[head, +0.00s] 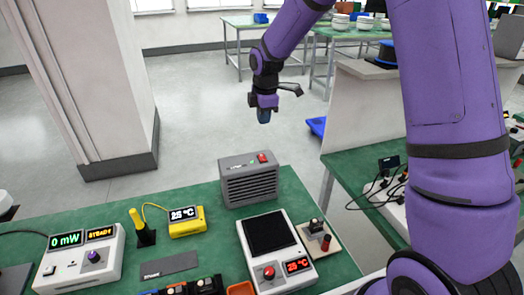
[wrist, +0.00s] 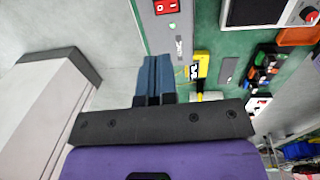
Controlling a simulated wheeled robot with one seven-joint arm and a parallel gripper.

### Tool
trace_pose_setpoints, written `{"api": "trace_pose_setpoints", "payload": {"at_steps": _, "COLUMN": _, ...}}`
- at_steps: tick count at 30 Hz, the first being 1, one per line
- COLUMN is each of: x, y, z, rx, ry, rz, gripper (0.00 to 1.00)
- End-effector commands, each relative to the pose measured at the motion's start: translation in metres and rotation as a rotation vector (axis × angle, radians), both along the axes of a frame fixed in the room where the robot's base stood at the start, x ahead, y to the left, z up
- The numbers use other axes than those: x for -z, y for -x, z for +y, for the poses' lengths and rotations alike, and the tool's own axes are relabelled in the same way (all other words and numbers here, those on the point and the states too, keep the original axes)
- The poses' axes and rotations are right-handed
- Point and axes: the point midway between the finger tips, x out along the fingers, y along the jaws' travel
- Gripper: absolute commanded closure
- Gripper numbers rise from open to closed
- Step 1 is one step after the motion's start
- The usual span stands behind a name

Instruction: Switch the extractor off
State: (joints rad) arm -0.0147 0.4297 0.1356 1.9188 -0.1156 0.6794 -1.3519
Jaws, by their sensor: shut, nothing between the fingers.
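The extractor (head: 249,182) is a grey box with a slatted front. It stands at the far edge of the green bench in the head view. A red switch (head: 262,157) sits on its top, towards the right. In the wrist view the grey top of the extractor (wrist: 178,38) shows at the upper middle, with the red rocker switch (wrist: 166,6) at the picture's top edge. Which way the rocker is tipped is too small to tell. My gripper (head: 264,116) is shut and empty, raised beyond and above the extractor, apart from it. Its blue fingers (wrist: 153,76) are together in the wrist view.
Beside the extractor are a yellow thermometer (head: 187,221), a hotplate unit (head: 277,252) with a red knob, and a small switch board (head: 318,240). A power meter (head: 82,258) stands left. A white pillar (head: 90,75) rises behind. Open floor lies beyond the bench.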

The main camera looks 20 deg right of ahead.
Motion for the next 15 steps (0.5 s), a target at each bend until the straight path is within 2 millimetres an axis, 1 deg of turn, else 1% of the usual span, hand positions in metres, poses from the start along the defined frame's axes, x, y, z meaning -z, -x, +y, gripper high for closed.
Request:
{"api": "trace_pose_setpoints", "payload": {"at_steps": 4, "x": 0.003, "y": 0.0, "z": 0.0, "rx": 0.001, "ry": 0.0, "rz": 0.001, "gripper": 1.0}}
{"api": "trace_pose_setpoints", "payload": {"at_steps": 8, "x": 0.014, "y": -0.001, "z": 0.0, "rx": 0.001, "ry": 0.0, "rz": 0.003, "gripper": 1.0}}
{"api": "trace_pose_setpoints", "payload": {"at_steps": 11, "x": 0.03, "y": -0.003, "z": 0.0, "rx": 0.001, "ry": 0.0, "rz": 0.005, "gripper": 1.0}}
{"api": "trace_pose_setpoints", "payload": {"at_steps": 15, "x": 0.056, "y": -0.005, "z": 0.0, "rx": 0.0, "ry": 0.001, "rz": 0.005, "gripper": 1.0}}
